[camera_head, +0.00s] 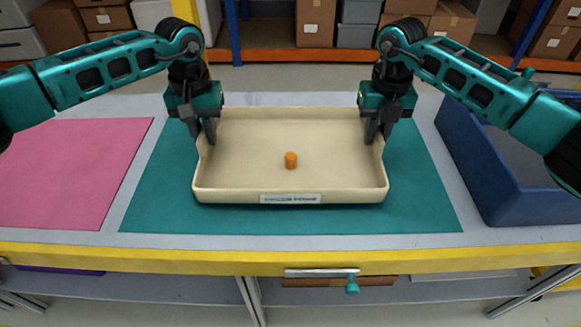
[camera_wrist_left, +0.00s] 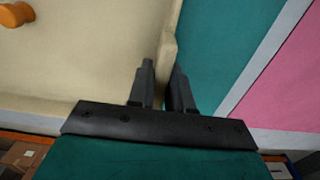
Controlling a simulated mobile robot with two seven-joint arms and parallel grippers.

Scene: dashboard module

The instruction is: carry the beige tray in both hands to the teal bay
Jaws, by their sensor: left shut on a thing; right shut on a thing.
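The beige tray (camera_head: 240,185) is over the teal bay (camera_head: 155,205) in the middle of the table, with teal showing on its left, right and front sides. I cannot tell whether it touches the surface. My left gripper (camera_head: 207,135) is shut on the tray's left wall, which the left wrist view shows between the two fingers (camera_wrist_left: 162,85). My right gripper (camera_head: 374,132) is shut on the tray's right wall. The tray looks level.
A pink bay (camera_head: 70,170) lies to the left on the table. A blue bin (camera_head: 500,185) stands at the right. A yellow edge (camera_head: 290,262) runs along the table's front, with a handle below it. Shelves with cardboard boxes (camera_head: 315,22) stand behind.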

